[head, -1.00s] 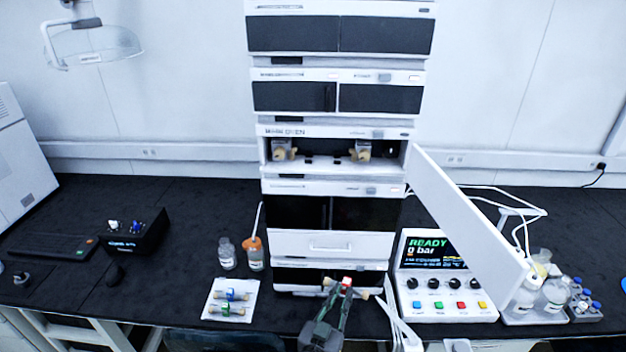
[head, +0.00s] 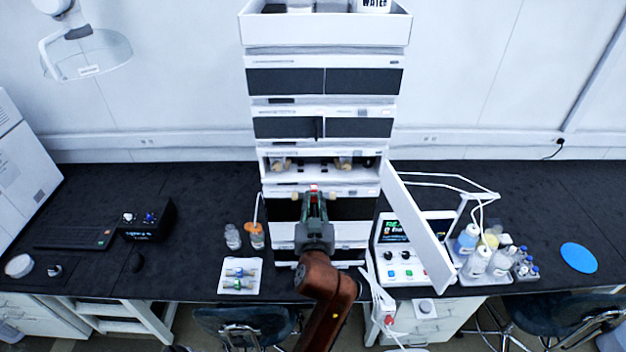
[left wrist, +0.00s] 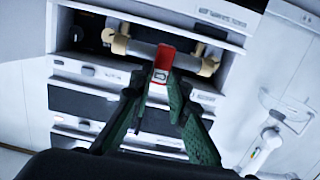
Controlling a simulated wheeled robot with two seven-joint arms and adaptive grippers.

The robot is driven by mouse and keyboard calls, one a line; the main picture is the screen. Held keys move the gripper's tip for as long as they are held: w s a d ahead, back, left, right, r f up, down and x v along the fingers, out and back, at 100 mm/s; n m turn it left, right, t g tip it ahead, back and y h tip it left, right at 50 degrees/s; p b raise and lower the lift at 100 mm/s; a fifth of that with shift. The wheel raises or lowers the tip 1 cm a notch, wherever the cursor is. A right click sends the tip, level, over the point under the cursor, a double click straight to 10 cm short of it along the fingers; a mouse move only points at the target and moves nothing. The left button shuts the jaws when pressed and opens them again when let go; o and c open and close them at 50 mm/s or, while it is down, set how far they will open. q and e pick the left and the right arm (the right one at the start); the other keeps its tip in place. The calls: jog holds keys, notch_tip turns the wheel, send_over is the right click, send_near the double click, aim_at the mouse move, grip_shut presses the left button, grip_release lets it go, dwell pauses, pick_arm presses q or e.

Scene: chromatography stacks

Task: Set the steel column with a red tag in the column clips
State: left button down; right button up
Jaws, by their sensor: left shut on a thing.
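My left gripper (head: 314,194) is shut on the steel column, gripping its middle at the red tag (head: 314,187). The column lies crosswise in the jaws, its tan end fittings (head: 333,197) sticking out on both sides. In the left wrist view the red tag (left wrist: 163,58) shows between the fingertips (left wrist: 158,75), with the steel tube (left wrist: 142,50) behind it. The column clips are in the open oven bay (head: 312,168), a left one (head: 281,164) and a right one (head: 343,163). In the head view the column appears just below and in front of them; contact cannot be told. My right gripper is out of view.
The oven's white door (head: 418,228) stands open on the right. A white pad (head: 240,287) with blue- and green-tagged columns lies at the front left, near small bottles (head: 232,237). A control box (head: 400,262) and bottles stand right of the stack.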

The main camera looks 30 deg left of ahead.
pick_arm(q)
jog(key=shift+r+p, duration=0.3)
jog(key=shift+r, duration=0.45)
jog(key=shift+w+a+f, duration=0.1)
jog(key=shift+w+a, duration=0.15)
jog(key=shift+w, duration=0.2)
jog(key=shift+w+a, duration=0.4)
jog(key=shift+w, duration=0.2)
jog(key=shift+r+b+x, duration=0.15)
jog(key=shift+b+x, duration=0.35)
jog(key=shift+x, duration=2.85)
jog(key=shift+r+b+x, duration=0.1)
jog(key=shift+b+x, duration=0.4)
jog(key=shift+x, duration=2.8)
jog(key=shift+w+a+f, duration=0.1)
jog(key=shift+a+f, duration=0.05)
jog(key=shift+a, duration=0.05)
jog(key=shift+f+b, duration=0.55)
jog(key=shift+f, duration=0.1)
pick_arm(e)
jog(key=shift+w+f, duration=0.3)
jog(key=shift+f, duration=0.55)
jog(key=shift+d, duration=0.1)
